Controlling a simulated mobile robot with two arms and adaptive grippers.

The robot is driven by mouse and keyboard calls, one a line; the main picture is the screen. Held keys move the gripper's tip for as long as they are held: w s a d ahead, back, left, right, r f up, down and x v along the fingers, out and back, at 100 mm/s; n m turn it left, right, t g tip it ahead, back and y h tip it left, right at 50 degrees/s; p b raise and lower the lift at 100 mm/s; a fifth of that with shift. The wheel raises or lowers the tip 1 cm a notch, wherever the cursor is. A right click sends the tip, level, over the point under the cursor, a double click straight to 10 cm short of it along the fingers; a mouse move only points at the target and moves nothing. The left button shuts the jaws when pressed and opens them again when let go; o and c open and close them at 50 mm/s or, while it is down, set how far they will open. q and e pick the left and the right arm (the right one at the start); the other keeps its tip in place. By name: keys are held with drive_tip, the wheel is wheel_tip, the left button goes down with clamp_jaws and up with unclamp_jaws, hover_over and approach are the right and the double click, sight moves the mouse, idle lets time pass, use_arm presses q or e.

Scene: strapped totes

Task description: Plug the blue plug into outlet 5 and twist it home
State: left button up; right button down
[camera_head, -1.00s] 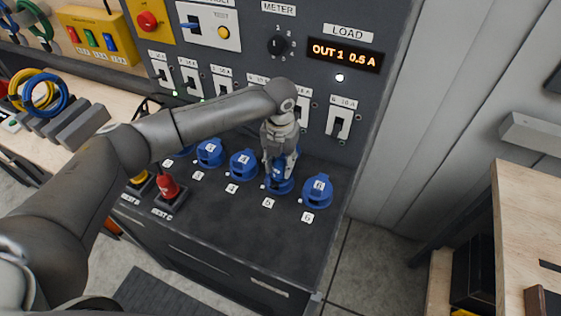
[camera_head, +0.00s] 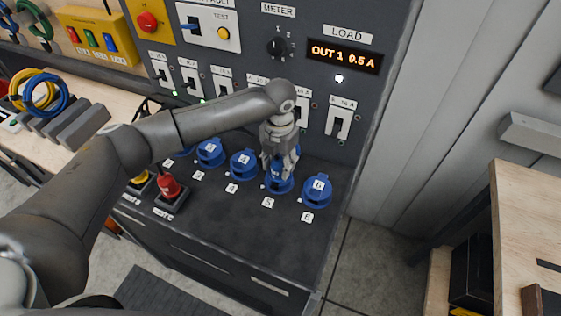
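My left gripper (camera_head: 280,158) points down over outlet 5 (camera_head: 280,187), a blue round socket on the dark bench top. Its fingers are around the blue plug (camera_head: 277,170), whose body shows between them. The plug sits at the mouth of outlet 5; the gripper hides most of it, so I cannot tell how deep it is or how far it is turned. The label 5 lies on the bench in front of the outlet. My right gripper is not in view.
Outlet 6 (camera_head: 317,190) stands close on the right, and outlet 4 (camera_head: 243,164) on the left, both with blue lids. A red plug (camera_head: 168,187) rests further left. The switch panel with the load display (camera_head: 343,56) rises behind. The front bench top is clear.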

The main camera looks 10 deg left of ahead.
use_arm(q)
drive_tip(key=shift+o, duration=1.4)
wheel_tip(320, 180, up, 12)
